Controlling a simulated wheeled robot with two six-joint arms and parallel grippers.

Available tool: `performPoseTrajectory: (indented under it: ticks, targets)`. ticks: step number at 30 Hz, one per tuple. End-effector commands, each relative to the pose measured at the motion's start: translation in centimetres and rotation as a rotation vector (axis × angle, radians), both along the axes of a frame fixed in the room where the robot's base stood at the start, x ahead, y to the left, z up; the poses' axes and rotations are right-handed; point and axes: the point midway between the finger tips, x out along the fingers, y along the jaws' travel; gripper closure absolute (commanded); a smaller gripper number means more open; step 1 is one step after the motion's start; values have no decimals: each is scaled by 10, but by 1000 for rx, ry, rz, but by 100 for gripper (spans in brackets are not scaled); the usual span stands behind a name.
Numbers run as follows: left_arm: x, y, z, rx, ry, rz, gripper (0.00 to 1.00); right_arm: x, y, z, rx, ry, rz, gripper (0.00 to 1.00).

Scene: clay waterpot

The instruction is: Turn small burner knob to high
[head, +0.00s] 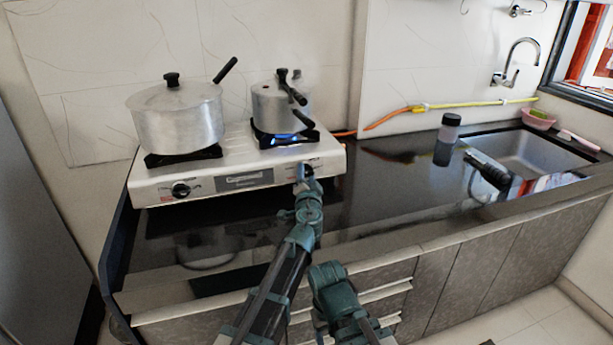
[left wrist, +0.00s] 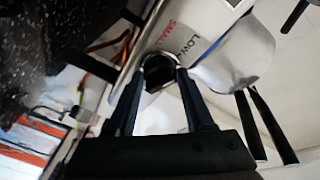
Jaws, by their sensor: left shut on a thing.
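The white gas stove (head: 215,183) stands on the black counter at the left. My left gripper (head: 303,172) reaches its front right corner and covers the small burner knob there in the head view. In the left wrist view my left gripper (left wrist: 158,82) has its two fingers closed on the dark small burner knob (left wrist: 158,68). The words SMALL and LOW are printed on the panel beside the knob. A blue flame (head: 288,137) shows at the right burner, under the smaller pot (head: 283,106). No fingers of my right gripper are visible.
A large lidded pot (head: 178,120) sits on the left burner, above the other knob (head: 181,190). A dark bottle (head: 447,140) stands near the sink (head: 527,160). A yellow and orange hose (head: 430,107) runs along the wall. The counter middle is clear.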

Motion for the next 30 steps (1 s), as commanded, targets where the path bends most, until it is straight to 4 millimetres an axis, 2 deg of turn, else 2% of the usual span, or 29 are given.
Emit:
performPoseTrajectory:
  ticks: [11, 30]
  targets:
    - [-1, 0, 3, 75, 25, -19, 100, 0, 0, 8, 0, 0, 0, 36]
    - [0, 1, 9, 574, 187, -132, 100, 0, 0, 51, 0, 0, 0, 36]
